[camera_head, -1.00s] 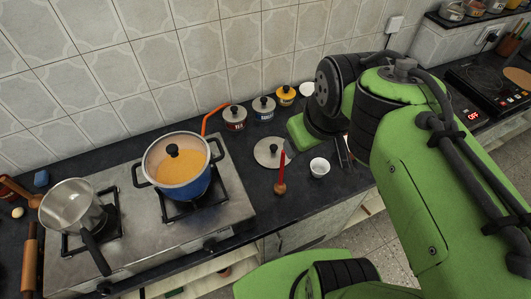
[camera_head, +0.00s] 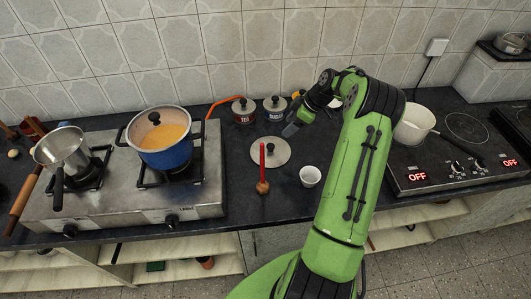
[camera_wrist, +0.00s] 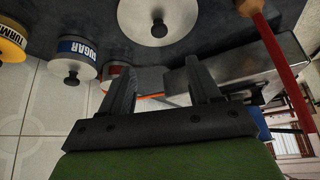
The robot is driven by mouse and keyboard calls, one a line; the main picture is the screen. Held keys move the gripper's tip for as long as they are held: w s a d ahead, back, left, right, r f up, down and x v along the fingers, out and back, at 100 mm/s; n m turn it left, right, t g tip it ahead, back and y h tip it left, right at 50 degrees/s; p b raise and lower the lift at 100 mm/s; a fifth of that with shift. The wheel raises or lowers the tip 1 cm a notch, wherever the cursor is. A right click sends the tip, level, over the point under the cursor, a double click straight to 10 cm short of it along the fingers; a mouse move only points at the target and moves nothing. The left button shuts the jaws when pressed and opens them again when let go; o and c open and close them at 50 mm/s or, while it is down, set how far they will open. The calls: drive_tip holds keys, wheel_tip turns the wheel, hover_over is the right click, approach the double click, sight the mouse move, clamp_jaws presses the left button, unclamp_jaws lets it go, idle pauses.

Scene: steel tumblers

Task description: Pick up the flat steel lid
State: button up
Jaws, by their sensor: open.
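The flat steel lid (camera_head: 262,158) lies on the dark counter, a round disc with a small black knob. It also shows at the top of the wrist view (camera_wrist: 138,18), partly cut off by the frame edge. My gripper (camera_head: 290,130) is at the lid's right rear side in the head view, apart from it. In the wrist view the two dark fingers of my gripper (camera_wrist: 157,75) are spread with nothing between them.
A white cup (camera_head: 310,177) is to the right. Tea (camera_head: 243,112) and sugar (camera_head: 274,108) canisters stand behind. A blue pot (camera_head: 172,156) is on the stove at left.

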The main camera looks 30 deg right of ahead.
sight(271, 145)
drive_tip(key=x, duration=1.3)
drive_tip(key=shift+s+d+f, duration=0.2)
drive_tip(key=shift+s+f, duration=0.1)
clamp_jaws()
